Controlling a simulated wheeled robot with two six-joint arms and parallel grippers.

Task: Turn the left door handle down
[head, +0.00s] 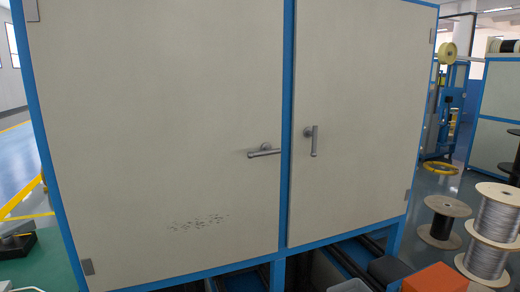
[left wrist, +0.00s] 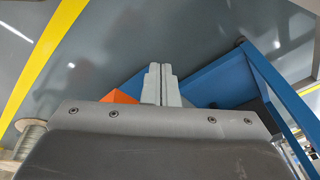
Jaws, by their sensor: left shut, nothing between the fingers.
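The left door (head: 160,110) is a large cream panel in a blue frame, and it is closed. Its grey lever handle (head: 264,150) lies roughly horizontal near the door's right edge. The right door (head: 360,100) is also closed. Its grey handle (head: 312,141) points up and down. Neither gripper shows in the head view. In the left wrist view my left gripper (left wrist: 161,68) is shut, its two pale fingers together with nothing between them. No handle shows in that view, so its distance from the left handle cannot be told.
Cable spools (head: 490,225) stand on the floor at the right. An orange box (head: 447,279) sits at the lower right, and an orange corner (left wrist: 119,97) shows in the left wrist view beside blue framing (left wrist: 225,80). A yellow rail (head: 22,198) stands at the left.

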